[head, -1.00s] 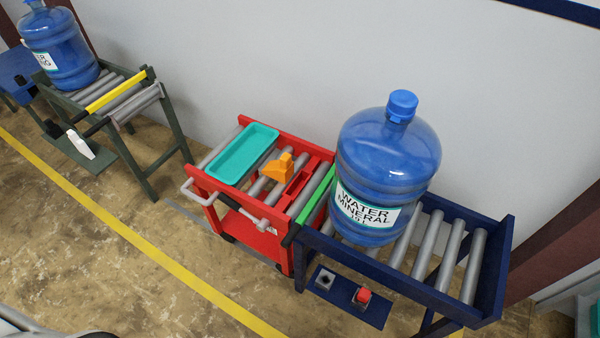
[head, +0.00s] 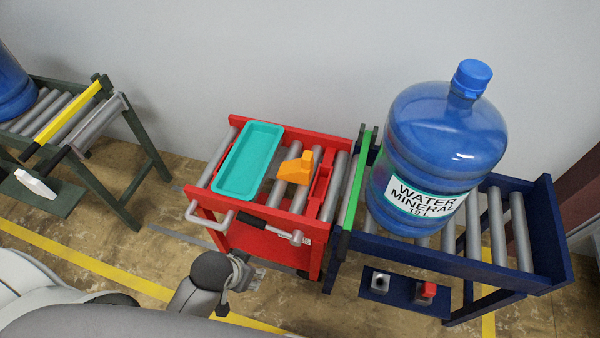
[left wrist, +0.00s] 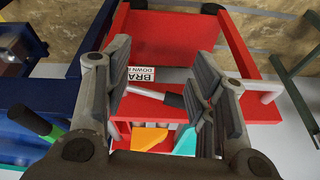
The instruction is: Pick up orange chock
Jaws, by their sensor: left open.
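The orange chock (head: 296,168) sits on the rollers of the red cart (head: 292,211), between the teal tray and a red slotted holder. In the left wrist view the chock (left wrist: 149,138) shows at the bottom, partly hidden behind my gripper. My left gripper (head: 254,275) is low in front of the red cart, apart from the chock. In the left wrist view its two fingers (left wrist: 160,90) are spread with nothing between them. My right gripper is not in view.
A teal tray (head: 250,160) lies on the cart's left part. A brake lever (head: 268,229) runs along its front. At right, a blue water jug (head: 440,150) stands on a navy roller stand (head: 545,225) behind a green bar (head: 354,185). A dark green conveyor (head: 150,190) stands left.

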